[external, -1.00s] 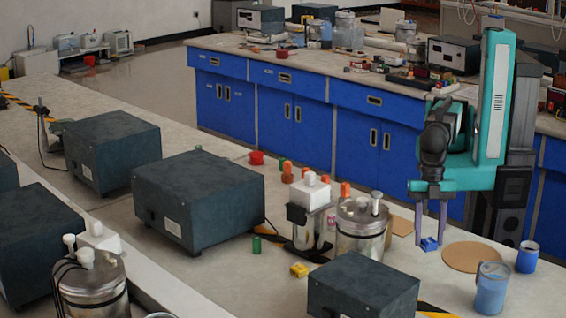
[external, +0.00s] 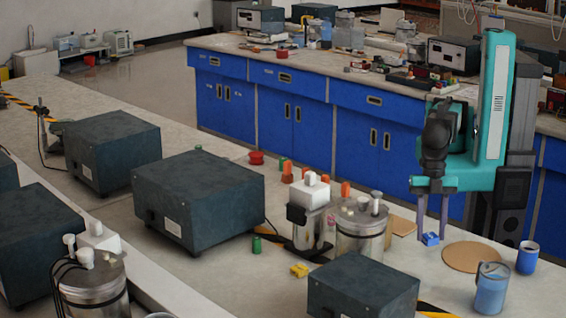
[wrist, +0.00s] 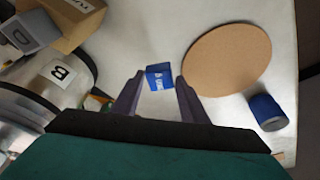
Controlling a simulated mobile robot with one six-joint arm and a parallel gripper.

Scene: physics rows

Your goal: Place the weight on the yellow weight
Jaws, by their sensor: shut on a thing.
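My gripper (external: 432,237) is at the right of the near bench, its two fingers pointing down. It is shut on a small blue weight (external: 430,240), held low over the bench top. In the wrist view the blue weight (wrist: 159,76), with pale lettering, sits between the fingertips of my gripper (wrist: 159,80). The yellow weight (external: 299,270) lies on the bench to the left and nearer the camera, in front of the metal vessels. I cannot make it out in the wrist view.
A metal vessel (external: 360,232) and a dark box (external: 362,287) stand near the yellow weight. A green weight (external: 257,244) lies farther left.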

